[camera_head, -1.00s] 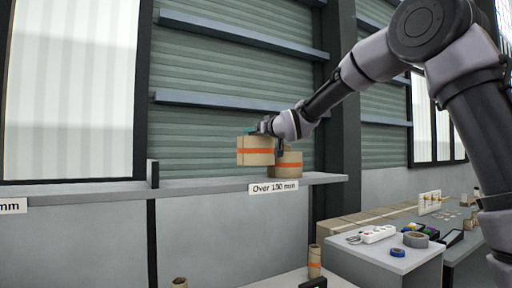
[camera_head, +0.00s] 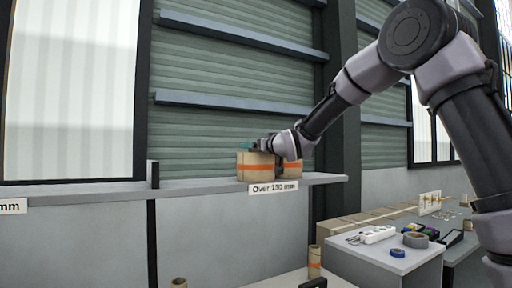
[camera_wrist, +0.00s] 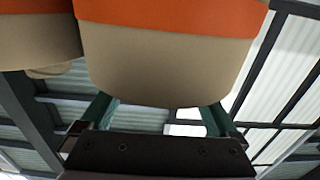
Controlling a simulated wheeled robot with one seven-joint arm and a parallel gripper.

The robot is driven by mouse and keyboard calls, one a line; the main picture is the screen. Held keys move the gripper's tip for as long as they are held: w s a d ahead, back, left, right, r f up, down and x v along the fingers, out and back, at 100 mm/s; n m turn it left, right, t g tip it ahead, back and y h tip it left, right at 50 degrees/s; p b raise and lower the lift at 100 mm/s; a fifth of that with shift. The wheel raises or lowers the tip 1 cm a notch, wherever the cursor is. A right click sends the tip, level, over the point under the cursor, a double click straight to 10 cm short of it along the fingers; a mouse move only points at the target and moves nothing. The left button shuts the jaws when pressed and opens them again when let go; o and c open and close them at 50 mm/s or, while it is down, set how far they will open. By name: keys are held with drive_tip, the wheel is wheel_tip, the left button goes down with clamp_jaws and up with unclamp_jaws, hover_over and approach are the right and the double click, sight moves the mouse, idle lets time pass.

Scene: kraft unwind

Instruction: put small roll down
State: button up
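A kraft-brown roll with an orange band (camera_head: 255,168) is upright on the grey shelf (camera_head: 210,188), above the "Over 130 mm" label (camera_head: 273,187). Its bottom appears to meet the shelf. My gripper (camera_head: 257,148) is at the top of this roll, with its fingers on it. In the wrist view the roll (camera_wrist: 170,60) fills the space between my green-tipped fingers (camera_wrist: 160,112), and the fingertips are partly hidden by it. I see no gap between fingers and roll.
A second banded roll (camera_head: 292,169) stands close on the right, partly hidden by my wrist; it also shows in the wrist view (camera_wrist: 35,45). A dark upright divider (camera_head: 153,174) stands to the left, with free shelf between. A grey bench (camera_head: 385,262) is lower right.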

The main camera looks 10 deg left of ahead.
drive_tip(key=shift+r, duration=0.15)
drive_tip(key=v, duration=1.2)
drive_tip(key=s+d+f+m+g+h, duration=0.1)
drive_tip(key=s+d+f+m+h, duration=0.2)
drive_tip(key=d, duration=0.8)
drive_tip(key=s+d+f+m+g+h, duration=0.1)
drive_tip(key=s+d+m+h, duration=0.35)
drive_tip(key=d, duration=0.65)
drive_tip(key=s+d+f+m+g, duration=0.2)
drive_tip(key=s+d+f, duration=0.2)
drive_tip(key=s, duration=0.5)
drive_tip(key=s+d+f+m+g+h, duration=0.1)
drive_tip(key=s+d+f+m+g, duration=0.1)
drive_tip(key=s, duration=0.8)
wheel_tip(320, 180, down, 2)
drive_tip(key=shift+d+f+g, duration=0.2)
drive_tip(key=shift+d+g, duration=0.5)
drive_tip(key=shift+d, duration=0.45)
